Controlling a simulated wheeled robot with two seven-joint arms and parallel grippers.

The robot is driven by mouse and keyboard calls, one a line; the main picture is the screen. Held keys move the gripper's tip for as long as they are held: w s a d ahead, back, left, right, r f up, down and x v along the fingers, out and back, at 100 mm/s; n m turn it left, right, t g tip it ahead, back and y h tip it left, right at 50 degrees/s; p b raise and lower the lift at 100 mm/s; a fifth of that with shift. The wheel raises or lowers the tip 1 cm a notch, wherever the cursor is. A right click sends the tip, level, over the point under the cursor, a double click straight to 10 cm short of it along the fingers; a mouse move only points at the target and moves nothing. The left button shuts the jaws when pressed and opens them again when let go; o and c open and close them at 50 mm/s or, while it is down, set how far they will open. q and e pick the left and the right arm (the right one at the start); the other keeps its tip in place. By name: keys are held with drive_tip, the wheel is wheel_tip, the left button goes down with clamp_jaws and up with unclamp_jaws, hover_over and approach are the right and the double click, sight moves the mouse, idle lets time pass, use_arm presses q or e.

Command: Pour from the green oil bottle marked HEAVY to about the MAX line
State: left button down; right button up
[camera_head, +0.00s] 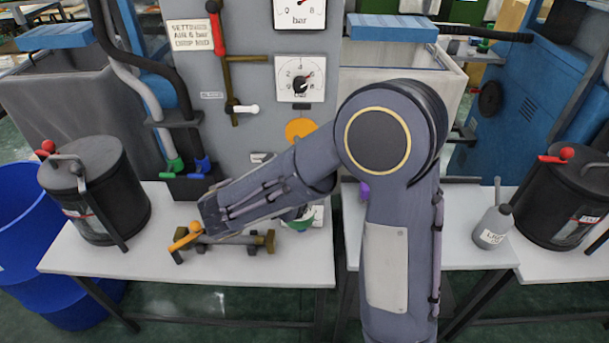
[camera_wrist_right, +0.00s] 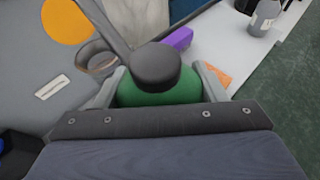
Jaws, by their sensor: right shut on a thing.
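The green oil bottle (camera_wrist_right: 160,98) with a black cap is between the grey fingers of my right gripper (camera_wrist_right: 160,88) in the right wrist view. The gripper is shut on it. Its label is hidden, so HEAVY cannot be read. In the head view my right arm reaches left over the table and hides most of its gripper. A green and white patch (camera_head: 300,218) shows below the forearm, probably part of the bottle. A round grey cup-like opening (camera_wrist_right: 97,57) lies left of the bottle in the wrist view. No MAX line is legible. My left gripper is not in view.
A brass fixture (camera_head: 262,240) with an orange knob lies on the white table (camera_head: 190,280). Black canisters stand at left (camera_head: 115,180) and right (camera_head: 560,200). A grey labelled bottle (camera_head: 493,225) stands at right. The grey panel (camera_head: 240,35) with gauges rises behind.

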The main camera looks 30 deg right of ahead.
drive_tip(key=shift+s+r, duration=0.35)
drive_tip(key=shift+g, duration=0.3)
drive_tip(key=w+d+f+n+g+y+p, duration=0.2)
drive_tip(key=w+d+f+g+y+p, duration=0.1)
drive_tip(key=p, duration=0.6)
drive_tip(key=shift+w+f+n+g+y, duration=0.4)
drive_tip(key=shift+w+g+y, duration=0.3)
drive_tip(key=shift+w, duration=0.5)
drive_tip(key=shift+d+r, duration=0.1)
drive_tip(key=shift+r, duration=0.05)
drive_tip(key=p, duration=0.2)
drive_tip(key=shift+r+g+p, duration=0.3)
drive_tip(key=shift+g+p, duration=0.05)
drive_tip(key=shift+g, duration=0.05)
